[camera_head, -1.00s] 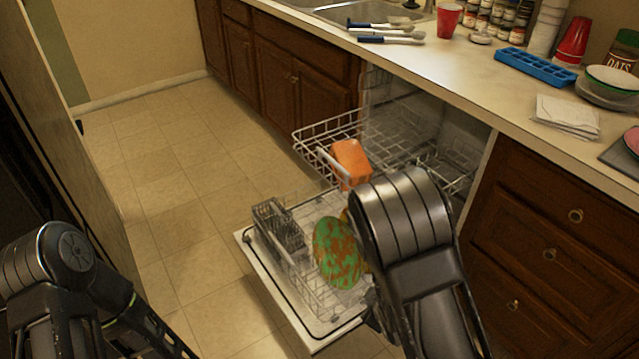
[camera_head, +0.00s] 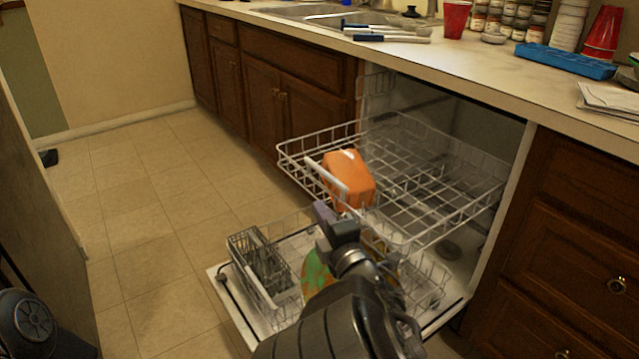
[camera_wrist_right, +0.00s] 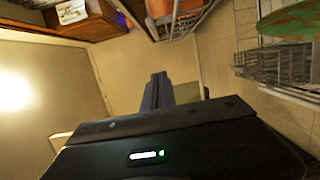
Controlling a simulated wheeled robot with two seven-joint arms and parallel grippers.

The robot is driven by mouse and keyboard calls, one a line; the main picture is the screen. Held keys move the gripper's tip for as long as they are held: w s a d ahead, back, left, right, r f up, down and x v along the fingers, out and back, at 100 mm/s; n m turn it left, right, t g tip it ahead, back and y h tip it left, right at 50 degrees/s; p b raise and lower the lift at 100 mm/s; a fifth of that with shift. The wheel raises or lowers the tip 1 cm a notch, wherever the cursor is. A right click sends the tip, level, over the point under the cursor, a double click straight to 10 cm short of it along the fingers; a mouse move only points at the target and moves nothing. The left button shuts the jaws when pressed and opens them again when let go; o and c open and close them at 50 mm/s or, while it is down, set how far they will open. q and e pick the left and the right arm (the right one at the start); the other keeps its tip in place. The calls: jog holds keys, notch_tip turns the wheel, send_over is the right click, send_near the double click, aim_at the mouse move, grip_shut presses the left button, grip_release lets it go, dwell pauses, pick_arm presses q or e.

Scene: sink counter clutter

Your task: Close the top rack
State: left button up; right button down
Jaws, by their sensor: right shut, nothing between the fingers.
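The top rack (camera_head: 440,228) is a white wire basket pulled out of the dishwasher over the open door. An orange block-shaped item (camera_head: 349,178) sits at its front left part, by the light front handle bar (camera_head: 322,174). My right gripper (camera_head: 322,212) is shut and empty, just below and in front of the rack's front edge; I cannot tell whether it touches. The right wrist view shows its closed fingers (camera_wrist_right: 158,90), with part of the rack at the top. My left gripper is not in view.
The lower rack (camera_head: 290,300) rests over the open dishwasher door (camera_head: 222,295), holding a grey cutlery basket (camera_head: 262,262) and a green-orange item (camera_head: 316,272) partly hidden by my arm. The counter above holds a red cup (camera_head: 455,20) and a blue tray (camera_head: 566,62).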

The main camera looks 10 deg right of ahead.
jog(key=shift+w, duration=0.1)
jog(key=w+d+b, duration=0.2)
jog(key=w+b, duration=0.2)
jog(key=w, duration=0.7)
jog(key=shift+d, duration=0.25)
jog(key=shift+w+d, duration=0.15)
